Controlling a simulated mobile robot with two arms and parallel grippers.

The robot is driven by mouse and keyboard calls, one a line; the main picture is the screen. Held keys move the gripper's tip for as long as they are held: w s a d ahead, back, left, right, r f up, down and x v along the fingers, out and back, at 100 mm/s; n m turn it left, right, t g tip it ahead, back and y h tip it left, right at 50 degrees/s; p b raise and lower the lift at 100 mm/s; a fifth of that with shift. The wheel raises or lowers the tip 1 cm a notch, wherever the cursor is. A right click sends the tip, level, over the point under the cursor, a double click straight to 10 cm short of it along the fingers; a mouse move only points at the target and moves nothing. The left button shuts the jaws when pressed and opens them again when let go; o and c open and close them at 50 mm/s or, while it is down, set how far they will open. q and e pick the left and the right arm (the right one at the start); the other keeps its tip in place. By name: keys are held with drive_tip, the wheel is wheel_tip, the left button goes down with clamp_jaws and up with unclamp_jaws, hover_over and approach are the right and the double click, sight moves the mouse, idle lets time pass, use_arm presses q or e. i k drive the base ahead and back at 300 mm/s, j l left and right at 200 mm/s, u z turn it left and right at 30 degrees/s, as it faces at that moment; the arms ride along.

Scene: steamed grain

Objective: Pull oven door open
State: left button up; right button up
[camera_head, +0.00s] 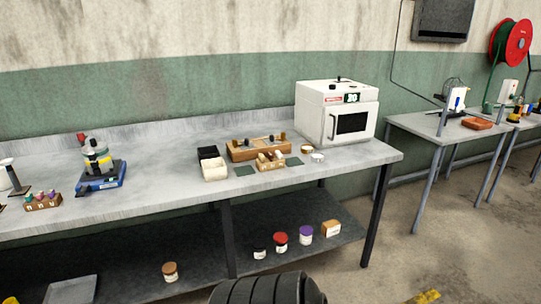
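A white oven (336,111) stands on the grey workbench (180,170) near its right end. Its door (352,122) has a dark window and looks shut, with a dark vertical handle (332,128) on the left side of the door. A small display sits above the door. Neither gripper is in view. A dark ribbed rounded shape (268,290) at the bottom edge looks like part of my own arm. It is well apart from the oven.
A wooden rack (258,148), a white box (215,170) and small round tins (317,158) stand left of and before the oven. Several jars stand on the lower shelf (205,262). A second table (430,126) stands right. Floor (400,250) at right front is mostly clear.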

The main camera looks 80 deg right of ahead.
sight(342, 123)
drive_tip(key=z, duration=3.1)
drive_tip(key=i+l, duration=0.1)
